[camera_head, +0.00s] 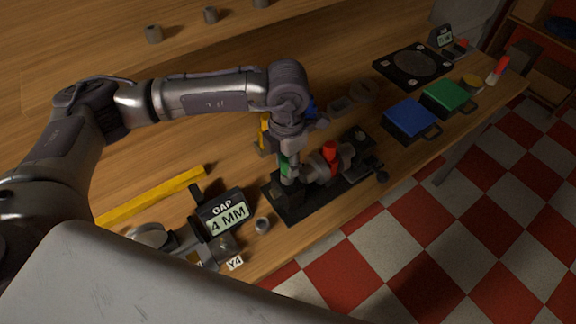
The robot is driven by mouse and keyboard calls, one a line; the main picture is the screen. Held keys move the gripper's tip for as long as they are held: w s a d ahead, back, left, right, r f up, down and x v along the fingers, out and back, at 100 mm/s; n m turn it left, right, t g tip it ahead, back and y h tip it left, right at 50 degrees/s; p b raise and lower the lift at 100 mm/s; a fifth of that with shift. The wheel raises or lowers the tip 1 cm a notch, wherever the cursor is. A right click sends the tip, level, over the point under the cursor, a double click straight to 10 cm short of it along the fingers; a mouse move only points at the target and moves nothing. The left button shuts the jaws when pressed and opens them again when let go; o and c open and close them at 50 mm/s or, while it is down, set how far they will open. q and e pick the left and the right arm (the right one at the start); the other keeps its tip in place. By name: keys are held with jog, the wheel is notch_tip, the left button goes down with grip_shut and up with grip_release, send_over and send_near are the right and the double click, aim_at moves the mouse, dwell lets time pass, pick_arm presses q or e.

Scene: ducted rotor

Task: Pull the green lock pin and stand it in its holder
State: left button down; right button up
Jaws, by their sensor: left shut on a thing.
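My left gripper (290,172) points down over the dark fixture (300,205) near the front edge of the bench. It is shut on the green lock pin (284,163), of which a small green part shows beside the fingers. The pin's lower end is hidden, so I cannot tell whether it still sits in the fixture. A red upright part (330,152) stands on the fixture just right of the gripper. I cannot make out the pin's holder for certain. My right gripper is not in view.
A "GAP 4 MM" display (228,214) stands left of the fixture, with a yellow bar (150,196) behind it. A blue box (408,118), a green box (446,97) and a black plate (394,65) lie to the right. Bare wood shows behind the fixture.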

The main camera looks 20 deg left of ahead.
pick_arm(q)
jog(key=shift+r, duration=0.1)
jog(key=shift+r+p, duration=0.8)
jog(key=shift+r, duration=1.25)
